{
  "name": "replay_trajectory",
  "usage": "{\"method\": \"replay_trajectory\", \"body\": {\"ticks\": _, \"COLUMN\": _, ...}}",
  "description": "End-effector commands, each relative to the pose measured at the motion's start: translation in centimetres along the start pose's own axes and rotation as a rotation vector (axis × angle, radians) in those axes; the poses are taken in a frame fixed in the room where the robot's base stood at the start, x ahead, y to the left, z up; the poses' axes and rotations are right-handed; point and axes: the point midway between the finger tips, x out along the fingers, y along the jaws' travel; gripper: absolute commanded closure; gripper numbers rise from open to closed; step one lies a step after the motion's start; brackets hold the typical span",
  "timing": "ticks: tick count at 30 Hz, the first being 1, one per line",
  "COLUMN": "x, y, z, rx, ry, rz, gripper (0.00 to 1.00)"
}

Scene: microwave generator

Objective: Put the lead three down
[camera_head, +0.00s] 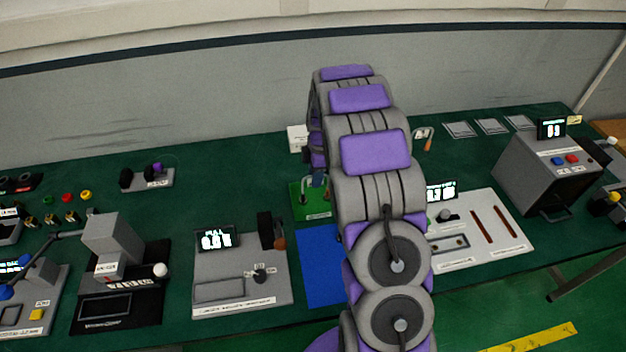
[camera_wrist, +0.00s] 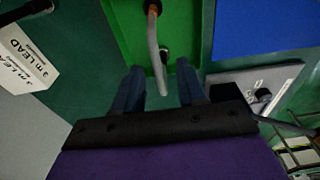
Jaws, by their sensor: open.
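A white block lettered "3 m LEAD" (camera_wrist: 27,55) is at the left in the wrist view. A pale, curved rod-like piece with an orange end (camera_wrist: 155,45) stands over a green board (camera_wrist: 122,18). My gripper (camera_wrist: 160,82) is open, one dark blue finger on each side of this piece's lower end. I cannot tell whether the fingers touch it, nor whether it is the lead. In the head view, the green board (camera_head: 311,211) shows left of my arm, which hides much around my gripper. A white box (camera_head: 298,138) stands behind the board, partly hidden.
A blue mat (camera_head: 319,272) lies in front of the green board. A grey panel with a display (camera_head: 236,275) is left of it, and a white panel with red slots (camera_head: 480,230) is right. A grey box (camera_head: 548,168) stands farther right.

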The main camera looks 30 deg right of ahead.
Motion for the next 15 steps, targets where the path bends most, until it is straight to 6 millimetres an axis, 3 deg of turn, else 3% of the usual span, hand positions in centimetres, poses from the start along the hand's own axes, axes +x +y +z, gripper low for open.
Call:
{"method": "replay_trajectory", "body": {"ticks": 6, "x": -4.9, "y": 0.1, "z": -0.2, "rx": -0.001, "ry": 0.0, "rz": 0.005, "gripper": 0.6}}
{"method": "replay_trajectory", "body": {"ticks": 15, "x": -8.0, "y": 0.1, "z": -0.1, "rx": -0.001, "ry": 0.0, "rz": 0.002, "gripper": 0.6}}
